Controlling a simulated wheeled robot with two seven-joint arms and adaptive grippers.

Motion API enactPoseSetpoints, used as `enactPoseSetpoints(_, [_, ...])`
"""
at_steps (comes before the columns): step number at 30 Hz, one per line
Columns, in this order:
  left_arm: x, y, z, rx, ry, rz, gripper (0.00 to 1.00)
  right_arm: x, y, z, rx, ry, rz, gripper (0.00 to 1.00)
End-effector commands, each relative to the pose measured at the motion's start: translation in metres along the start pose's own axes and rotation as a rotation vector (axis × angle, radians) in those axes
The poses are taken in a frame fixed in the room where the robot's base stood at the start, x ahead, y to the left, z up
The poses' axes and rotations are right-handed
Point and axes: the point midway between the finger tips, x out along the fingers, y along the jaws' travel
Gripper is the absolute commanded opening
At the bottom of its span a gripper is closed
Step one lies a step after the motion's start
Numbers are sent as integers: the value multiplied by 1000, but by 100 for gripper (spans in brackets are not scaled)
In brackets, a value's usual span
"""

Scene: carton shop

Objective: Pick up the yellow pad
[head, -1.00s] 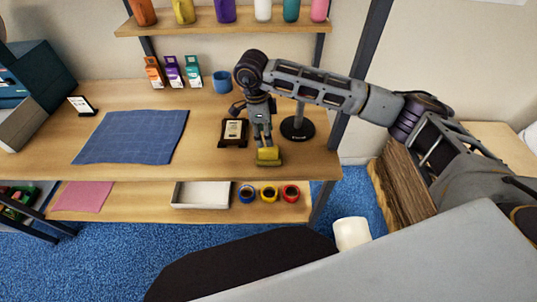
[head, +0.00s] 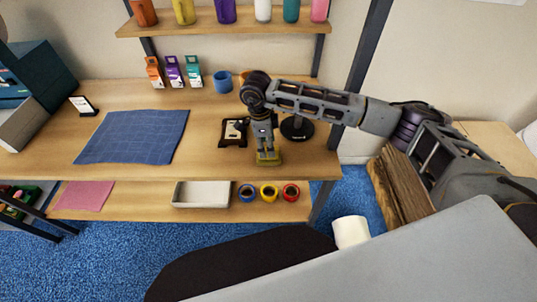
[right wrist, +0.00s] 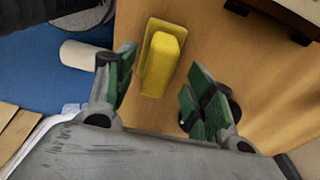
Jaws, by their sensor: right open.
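The yellow pad (head: 268,162) lies near the front edge of the wooden table, right of centre. In the right wrist view the yellow pad (right wrist: 163,62) shows a flat base with a raised block on it. My right gripper (head: 267,153) is directly over the pad in the head view and hides part of it. In the right wrist view my right gripper (right wrist: 161,68) is open, with one green-padded finger toward each side of the pad. It holds nothing, and I cannot tell whether either finger touches the pad. My left gripper is not in view.
A small dark-framed stand (head: 233,132) is close to the left of my right gripper, and a black round base (head: 297,129) is close to its right. A blue cloth (head: 133,137) lies at left. Tape rolls (head: 269,193) and a white tray (head: 201,195) are on the lower shelf.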

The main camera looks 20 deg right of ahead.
Motion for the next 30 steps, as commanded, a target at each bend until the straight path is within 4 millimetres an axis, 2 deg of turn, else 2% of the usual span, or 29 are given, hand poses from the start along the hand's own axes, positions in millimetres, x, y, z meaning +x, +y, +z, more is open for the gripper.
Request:
enactPoseSetpoints(10, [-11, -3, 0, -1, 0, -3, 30, 33, 2, -2, 1, -1, 1, 54])
enactPoseSetpoints(26, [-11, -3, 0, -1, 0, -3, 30, 38, 2, -1, 1, -1, 0, 54])
enactPoseSetpoints(30, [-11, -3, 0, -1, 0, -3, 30, 37, 2, -1, 1, -1, 0, 38])
